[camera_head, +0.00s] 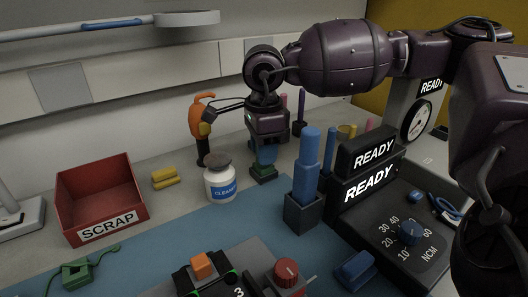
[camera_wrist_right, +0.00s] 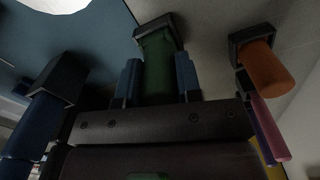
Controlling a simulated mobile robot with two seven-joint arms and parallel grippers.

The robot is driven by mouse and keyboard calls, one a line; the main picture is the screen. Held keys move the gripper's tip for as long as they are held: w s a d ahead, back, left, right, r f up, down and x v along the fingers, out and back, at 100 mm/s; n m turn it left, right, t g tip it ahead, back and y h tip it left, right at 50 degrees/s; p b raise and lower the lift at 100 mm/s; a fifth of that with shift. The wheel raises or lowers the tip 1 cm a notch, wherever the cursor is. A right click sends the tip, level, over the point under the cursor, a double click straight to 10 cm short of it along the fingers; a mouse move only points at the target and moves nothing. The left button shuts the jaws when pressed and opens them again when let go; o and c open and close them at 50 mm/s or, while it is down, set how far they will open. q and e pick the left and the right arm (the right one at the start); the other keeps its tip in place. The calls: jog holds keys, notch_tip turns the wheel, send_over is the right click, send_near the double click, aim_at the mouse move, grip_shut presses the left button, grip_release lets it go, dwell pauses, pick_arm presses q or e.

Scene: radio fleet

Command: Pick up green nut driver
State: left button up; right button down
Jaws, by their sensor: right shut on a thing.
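The gripper is shut on that handle. The driver's far end meets the dark square holder (camera_wrist_right: 158,30) in that view; I cannot tell whether it is still seated. In the head view the gripper hides most of the driver. My left gripper is not in view.
A blue driver (camera_head: 306,165) stands in a holder to the right. An orange driver (camera_wrist_right: 265,66) is beside the gripper in the wrist view. A white CLEANER jar (camera_head: 221,187), an orange power tool (camera_head: 199,122) and a red SCRAP bin (camera_head: 100,200) lie leftward.

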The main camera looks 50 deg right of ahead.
notch_tip(320, 180, up, 8)
jog(key=shift+f+p, duration=0.1)
jog(key=shift+p, duration=0.7)
pick_arm(q)
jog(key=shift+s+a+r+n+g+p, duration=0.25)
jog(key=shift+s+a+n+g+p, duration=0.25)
jog(key=shift+p, duration=0.55)
pick_arm(e)
notch_tip(320, 180, up, 12)
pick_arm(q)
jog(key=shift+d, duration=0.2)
pick_arm(e)
jog(key=shift+f, duration=0.15)
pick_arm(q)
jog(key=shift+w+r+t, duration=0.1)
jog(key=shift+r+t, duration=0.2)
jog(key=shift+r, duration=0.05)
pick_arm(e)
jog(key=shift+s, duration=0.15)
